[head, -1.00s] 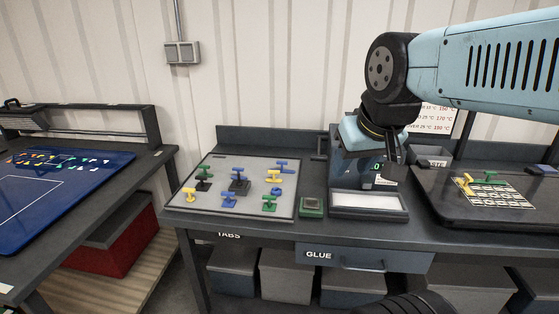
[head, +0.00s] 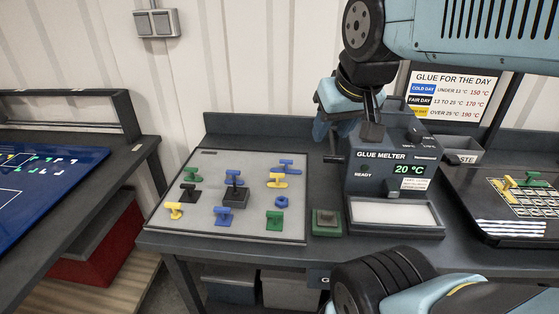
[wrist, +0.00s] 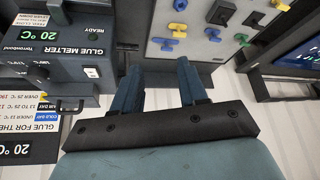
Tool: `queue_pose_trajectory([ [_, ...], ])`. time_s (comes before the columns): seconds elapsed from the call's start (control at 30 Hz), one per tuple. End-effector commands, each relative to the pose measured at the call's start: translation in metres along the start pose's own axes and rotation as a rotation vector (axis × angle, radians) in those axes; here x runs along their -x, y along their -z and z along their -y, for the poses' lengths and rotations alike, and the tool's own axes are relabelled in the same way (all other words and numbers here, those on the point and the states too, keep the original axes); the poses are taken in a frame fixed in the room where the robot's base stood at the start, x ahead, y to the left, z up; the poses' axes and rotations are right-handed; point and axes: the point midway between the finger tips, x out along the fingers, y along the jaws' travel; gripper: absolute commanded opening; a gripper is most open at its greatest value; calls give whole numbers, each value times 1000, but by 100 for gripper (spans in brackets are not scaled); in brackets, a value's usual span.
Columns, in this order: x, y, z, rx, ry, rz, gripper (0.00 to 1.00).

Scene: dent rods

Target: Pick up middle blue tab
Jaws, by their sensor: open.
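Three blue tabs stand on the grey board in the head view: one at the back right (head: 286,167), a middle one (head: 233,177) and one at the front (head: 222,215). The middle one stands at a black block (head: 235,198); whether it rests on it or just behind it is hard to tell. My gripper (head: 323,130) hangs right of the board, beside the glue melter, well away from the tabs. In the wrist view its two blue fingers (wrist: 158,85) are spread apart with nothing between them. Part of the board (wrist: 190,52) shows beyond them.
Yellow tabs (head: 277,180), green tabs (head: 274,220), a black tab (head: 189,192) and a blue ring (head: 282,202) share the board. The glue melter (head: 395,185) stands right of my gripper. A small green-framed pad (head: 326,222) lies between board and melter.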

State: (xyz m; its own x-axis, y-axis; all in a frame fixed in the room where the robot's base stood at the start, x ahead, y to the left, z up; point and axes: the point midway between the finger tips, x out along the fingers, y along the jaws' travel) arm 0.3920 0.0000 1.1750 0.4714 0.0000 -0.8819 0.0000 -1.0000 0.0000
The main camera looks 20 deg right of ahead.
Motion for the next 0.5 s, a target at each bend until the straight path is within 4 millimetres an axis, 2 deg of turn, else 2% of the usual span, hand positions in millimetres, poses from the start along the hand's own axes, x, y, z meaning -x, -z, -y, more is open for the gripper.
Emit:
queue_pose_trajectory([
  [0.1,0,0,0,0,0,0,44],
  [0.27,-1,5,0,-8,-2,10,59],
  [0.4,-10,20,4,-37,-9,49,72],
  [0.5,-20,38,6,-69,-17,91,74],
])
